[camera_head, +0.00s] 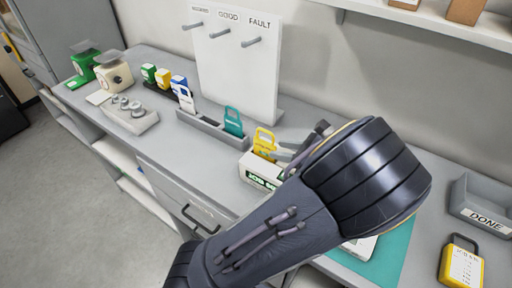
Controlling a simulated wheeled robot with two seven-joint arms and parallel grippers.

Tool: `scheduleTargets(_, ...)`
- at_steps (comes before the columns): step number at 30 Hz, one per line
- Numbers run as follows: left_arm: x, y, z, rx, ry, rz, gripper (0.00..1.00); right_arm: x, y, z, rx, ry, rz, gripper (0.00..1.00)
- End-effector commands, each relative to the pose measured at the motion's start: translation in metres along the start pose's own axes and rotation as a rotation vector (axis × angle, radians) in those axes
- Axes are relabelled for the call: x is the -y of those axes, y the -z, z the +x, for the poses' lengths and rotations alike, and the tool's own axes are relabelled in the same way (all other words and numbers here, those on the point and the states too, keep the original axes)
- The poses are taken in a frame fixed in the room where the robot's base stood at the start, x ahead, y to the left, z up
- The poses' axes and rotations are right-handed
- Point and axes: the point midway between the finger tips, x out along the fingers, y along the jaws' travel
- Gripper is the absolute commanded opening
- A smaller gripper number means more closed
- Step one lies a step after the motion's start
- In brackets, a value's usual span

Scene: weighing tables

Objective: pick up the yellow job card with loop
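A yellow job card with a loop (264,140) stands upright in a white box (259,172) with a dark green "JOB" label, on the grey bench. My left arm crosses the lower middle of the view. My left gripper (288,154) is at the right side of the card and box, mostly hidden behind my own wrist. I cannot tell whether its fingers are apart or touching the card. My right gripper is not in view.
A grey rack (213,130) holds a white and a teal looped card. A white peg board (238,65) stands behind it. At right are a grey "DONE" tray (480,208), a yellow-framed tag (462,264) and a teal mat (385,258). Scales and weights stand at left.

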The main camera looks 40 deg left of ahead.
Motion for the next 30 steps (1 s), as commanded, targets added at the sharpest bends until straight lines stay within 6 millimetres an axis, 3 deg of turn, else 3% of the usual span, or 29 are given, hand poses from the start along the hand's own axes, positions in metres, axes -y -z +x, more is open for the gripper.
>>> scheduleTargets(15,0.001,-0.001,0.067,0.001,-0.005,0.000,0.33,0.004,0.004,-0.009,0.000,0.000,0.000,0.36)
scheduleTargets(24,0.001,-0.001,0.073,0.000,-0.002,0.000,0.33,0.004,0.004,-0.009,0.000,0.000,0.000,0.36)
scheduleTargets(30,0.001,-0.001,0.073,-0.001,-0.002,0.000,0.08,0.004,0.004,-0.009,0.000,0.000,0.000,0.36)
